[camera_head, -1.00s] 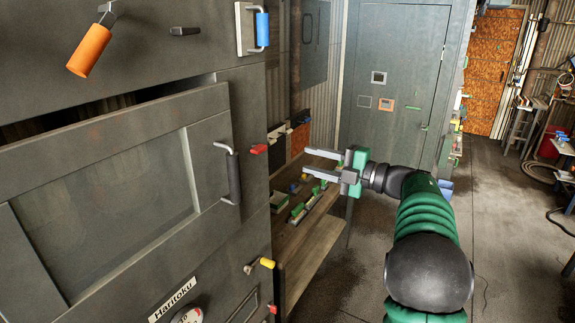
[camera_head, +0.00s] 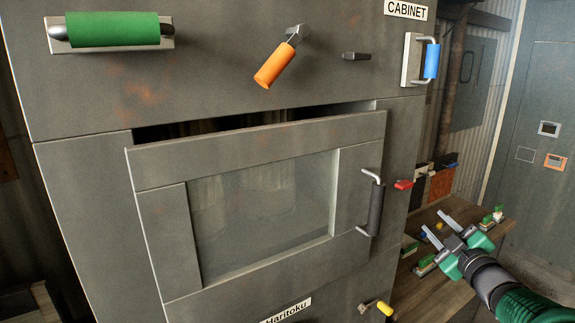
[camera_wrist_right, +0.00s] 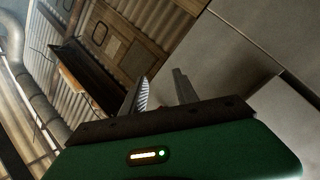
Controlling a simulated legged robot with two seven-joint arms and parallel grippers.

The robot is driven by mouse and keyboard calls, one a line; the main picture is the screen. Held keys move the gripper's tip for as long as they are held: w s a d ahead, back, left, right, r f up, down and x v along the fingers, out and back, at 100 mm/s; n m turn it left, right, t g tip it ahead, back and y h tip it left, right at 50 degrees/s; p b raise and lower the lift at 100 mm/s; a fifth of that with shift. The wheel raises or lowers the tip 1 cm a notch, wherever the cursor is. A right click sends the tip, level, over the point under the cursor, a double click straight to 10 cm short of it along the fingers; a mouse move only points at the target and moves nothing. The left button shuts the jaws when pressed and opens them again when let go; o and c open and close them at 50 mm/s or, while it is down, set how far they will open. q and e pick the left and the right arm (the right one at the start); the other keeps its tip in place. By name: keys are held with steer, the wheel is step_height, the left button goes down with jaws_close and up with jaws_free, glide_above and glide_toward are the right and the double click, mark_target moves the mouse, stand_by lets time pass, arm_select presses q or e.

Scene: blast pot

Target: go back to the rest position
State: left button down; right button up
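My right gripper (camera_head: 437,231) is at the lower right of the head view, in front of the wooden bench and to the right of the cabinet. Its two fingers are spread apart with nothing between them. It also shows in the right wrist view (camera_wrist_right: 160,92), fingers apart and empty. My left gripper is in neither view. The grey cabinet (camera_head: 85,105) fills most of the head view. Its windowed door (camera_head: 160,170) is tilted, with a dark gap along its top edge. The door's dark handle (camera_head: 375,208) is free, and my gripper is apart from it.
The cabinet carries a green handle (camera_head: 112,30), an orange lever (camera_head: 274,64), a blue handle (camera_head: 431,61), a red knob (camera_head: 403,185) and a yellow knob (camera_head: 384,308). A wooden bench (camera_head: 405,290) with small green items stands at the right. A grey metal door (camera_head: 545,95) is behind.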

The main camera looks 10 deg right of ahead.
steer(key=s+a+f+m+g, duration=0.35)
steer(key=a+f, duration=0.35)
steer(key=f, duration=0.3)
steer(key=s+a+f+m+g, duration=0.35)
steer(key=a+f, duration=0.35)
steer(key=f, duration=0.3)
arm_select(q)
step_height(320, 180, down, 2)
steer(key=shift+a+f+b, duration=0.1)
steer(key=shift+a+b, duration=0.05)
steer(key=shift+b, duration=0.65)
arm_select(e)
steer(key=s+a+f+g, duration=0.4)
steer(key=s+a+f, duration=0.2)
steer(key=s, duration=0.3)
steer(key=s+a+f+m+g+y, duration=0.1)
steer(key=s+a+f+g, duration=0.3)
steer(key=s+a+f, duration=0.2)
steer(key=s+f, duration=0.2)
steer(key=s, duration=0.2)
steer(key=shift+a+m+y, duration=0.3)
steer(key=shift+a, duration=0.1)
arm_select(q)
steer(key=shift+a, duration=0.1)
